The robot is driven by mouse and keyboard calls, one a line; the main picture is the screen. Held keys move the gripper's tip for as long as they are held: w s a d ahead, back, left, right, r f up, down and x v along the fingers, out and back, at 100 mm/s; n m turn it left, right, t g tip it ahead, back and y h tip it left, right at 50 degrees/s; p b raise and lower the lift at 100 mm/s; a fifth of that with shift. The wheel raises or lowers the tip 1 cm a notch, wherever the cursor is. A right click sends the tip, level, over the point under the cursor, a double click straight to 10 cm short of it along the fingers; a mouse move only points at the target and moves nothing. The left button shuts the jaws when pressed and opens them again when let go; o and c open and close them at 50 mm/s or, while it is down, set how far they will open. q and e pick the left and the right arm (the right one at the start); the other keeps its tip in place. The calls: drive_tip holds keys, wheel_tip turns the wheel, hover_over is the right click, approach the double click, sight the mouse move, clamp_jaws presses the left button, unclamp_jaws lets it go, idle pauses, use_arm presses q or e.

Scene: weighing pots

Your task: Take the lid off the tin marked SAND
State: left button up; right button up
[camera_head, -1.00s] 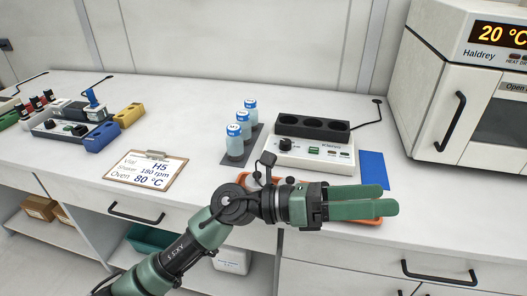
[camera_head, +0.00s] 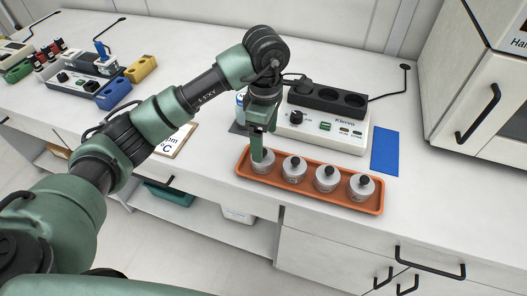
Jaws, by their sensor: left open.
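Several small grey-white tins with black knobs on their lids stand in a row in an orange tray (camera_head: 310,197). The leftmost tin (camera_head: 264,166) is partly hidden by my left gripper (camera_head: 258,152). The gripper points down over this tin from above, its green fingers around or just in front of the lid knob; I cannot tell whether they touch it. It is open. The other tins are the second (camera_head: 293,172), the third (camera_head: 326,180) and the rightmost (camera_head: 360,188), all lidded. The tins' markings are too small to read, so I cannot tell which is SAND. My right gripper is not in view.
A white heater block (camera_head: 322,131) with dark wells stands close behind the tray. A blue mat (camera_head: 385,153) lies to its right, and a white oven (camera_head: 480,75) stands further right. A clipboard (camera_head: 177,141) is partly hidden behind my left arm. The counter right of the tray is clear.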

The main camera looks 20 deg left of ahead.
use_arm(q)
drive_tip(key=f, duration=0.2)
drive_tip(key=f+p, duration=0.1)
drive_tip(key=f, duration=0.2)
drive_tip(key=shift+s+a, duration=0.15)
drive_tip(key=shift+a, duration=0.05)
drive_tip(key=c, duration=1.2)
drive_tip(key=shift+r, duration=0.1)
drive_tip(key=shift+c, duration=0.2)
